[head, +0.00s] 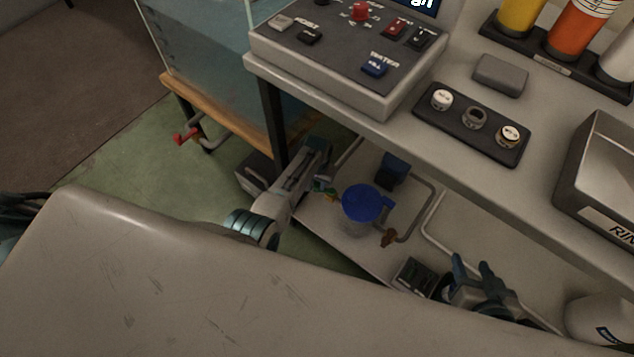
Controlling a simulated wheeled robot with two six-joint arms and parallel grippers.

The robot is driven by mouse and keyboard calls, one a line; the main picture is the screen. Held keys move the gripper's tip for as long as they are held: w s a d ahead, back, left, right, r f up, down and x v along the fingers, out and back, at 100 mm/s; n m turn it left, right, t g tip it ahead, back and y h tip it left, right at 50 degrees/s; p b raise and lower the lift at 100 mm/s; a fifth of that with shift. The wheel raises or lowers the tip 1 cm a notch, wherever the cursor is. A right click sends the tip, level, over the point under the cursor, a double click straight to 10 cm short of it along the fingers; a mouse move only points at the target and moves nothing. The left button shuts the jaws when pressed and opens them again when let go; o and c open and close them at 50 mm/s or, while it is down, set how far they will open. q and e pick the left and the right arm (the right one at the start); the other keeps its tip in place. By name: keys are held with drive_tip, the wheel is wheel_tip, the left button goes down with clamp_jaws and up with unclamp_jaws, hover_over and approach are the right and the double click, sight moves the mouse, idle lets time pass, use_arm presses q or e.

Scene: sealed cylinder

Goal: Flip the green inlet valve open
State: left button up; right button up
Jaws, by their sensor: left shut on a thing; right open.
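A clear cylinder with a blue lid (362,203) stands on the low shelf under the bench. A small green valve part (329,195) shows just left of the lid, with a bit of yellow beside it. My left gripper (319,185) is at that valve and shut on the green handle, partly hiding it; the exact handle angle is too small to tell. My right gripper (474,268) is open and empty, low at the right of the shelf, away from the valve.
A brown valve (388,238) and bent pipes (427,195) sit right of the cylinder, with a blue block (393,170) behind. The bench edge (450,160) and control box (340,60) overhang. A red valve (185,138) is by the tank (205,70). A dark box (414,277) lies near my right gripper.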

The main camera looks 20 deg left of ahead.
use_arm(q)
drive_tip(key=shift+w+r+m, duration=0.1)
drive_tip(key=shift+w+m, duration=0.1)
drive_tip(key=shift+m, duration=0.2)
drive_tip(key=shift+w+m, duration=0.2)
drive_tip(key=shift+m, duration=0.2)
drive_tip(key=shift+w+d+m, duration=0.1)
drive_tip(key=shift+w+m, duration=0.4)
drive_tip(key=shift+m, duration=0.6)
drive_tip(key=shift+w+m, duration=0.45)
drive_tip(key=shift+m, duration=0.65)
use_arm(e)
drive_tip(key=shift+s+a+f+g, duration=0.1)
drive_tip(key=shift+s+f+g, duration=0.35)
drive_tip(key=shift+s, duration=0.1)
drive_tip(key=shift+s+f+g, duration=0.3)
drive_tip(key=shift+s+g, duration=0.15)
drive_tip(key=shift+s, duration=0.1)
use_arm(q)
drive_tip(key=o, duration=1)
